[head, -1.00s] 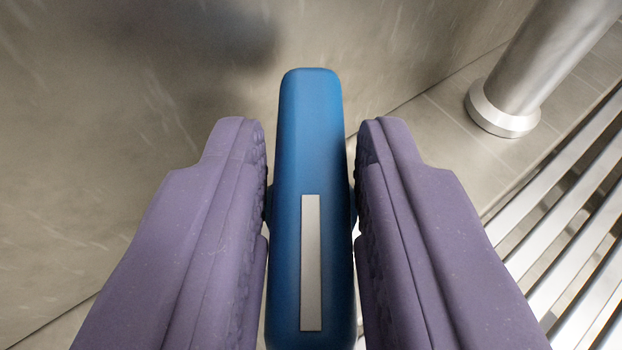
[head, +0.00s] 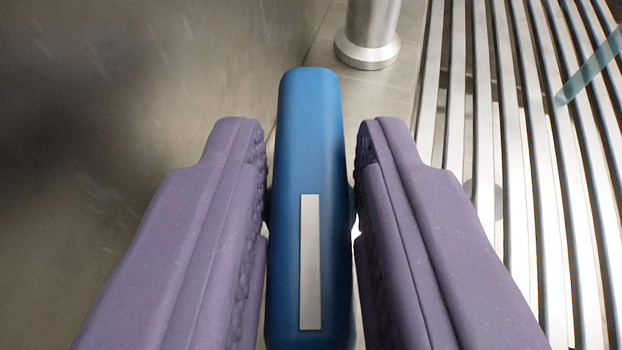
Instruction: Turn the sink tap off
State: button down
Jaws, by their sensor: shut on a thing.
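A blue lever (head: 308,130) with a pale grey strip along its top stands in the middle of the head view. It looks like the tap's handle. My gripper (head: 311,170) has its two purple padded fingers on either side of it, shut on it. The lever points away from me, in line with the fingers. The tap's body and spout are hidden below the lever and the fingers. No water shows.
A metal post (head: 370,30) with a flared foot stands on the tiled surface beyond the lever. A slatted metal rack (head: 540,200) fills the right side, with a pale teal strip (head: 590,68) at the upper right. A plain grey wall (head: 120,90) takes up the left.

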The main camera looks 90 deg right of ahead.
jog(key=shift+f+g+b, duration=0.3)
jog(key=shift+g+b, duration=0.05)
jog(key=shift+g, duration=0.15)
jog(key=c, duration=1)
grip_release()
jog(key=shift+a, duration=0.1)
jog(key=shift+r, duration=0.1)
jog(key=p+v, duration=0.1)
jog(key=v, duration=0.6)
jog(key=shift+a+r+p, duration=0.2)
jog(key=shift+a+p, duration=0.1)
jog(key=shift+p, duration=0.1)
